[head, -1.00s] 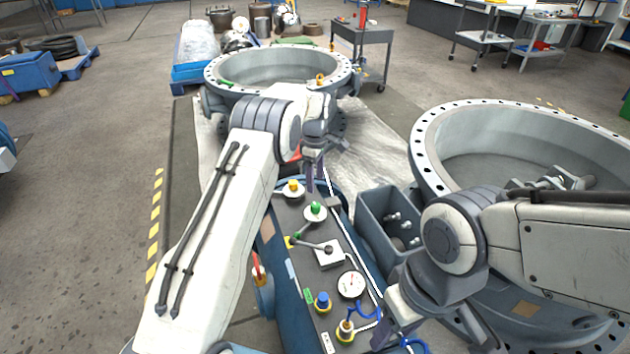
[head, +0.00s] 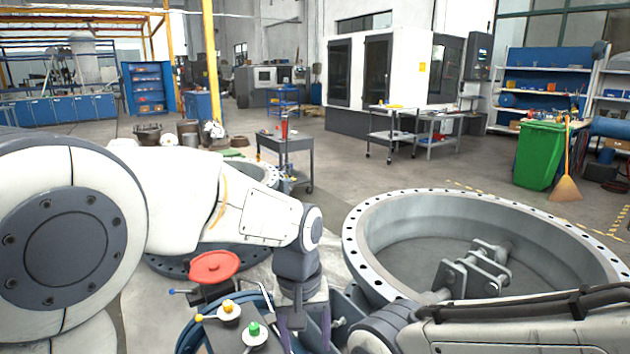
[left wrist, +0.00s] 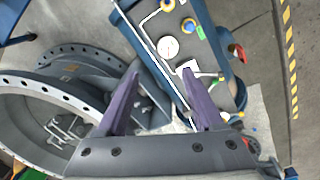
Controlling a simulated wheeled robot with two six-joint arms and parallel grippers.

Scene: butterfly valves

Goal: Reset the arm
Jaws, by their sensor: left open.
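My left arm comes in from the left across the head view. Its gripper (head: 305,335) points down above the control panel, with two purple fingers apart and nothing between them. In the left wrist view the gripper (left wrist: 160,73) is open, its fingertips in front of the panel's edge. The blue-sided control panel (left wrist: 228,85) carries a round gauge (left wrist: 168,47) and several knobs. A red handwheel (head: 214,266), a yellow knob (head: 229,309) and a green knob (head: 254,330) show left of the gripper. My right arm enters at the lower right; its gripper is outside the frame.
A large flanged valve ring (head: 385,204) stands at the right, close to my right arm. Another ring is partly hidden behind my left arm. A grey cart (head: 287,146) stands behind. A green bin (head: 540,155) and broom (head: 566,160) are far right. Open floor lies between.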

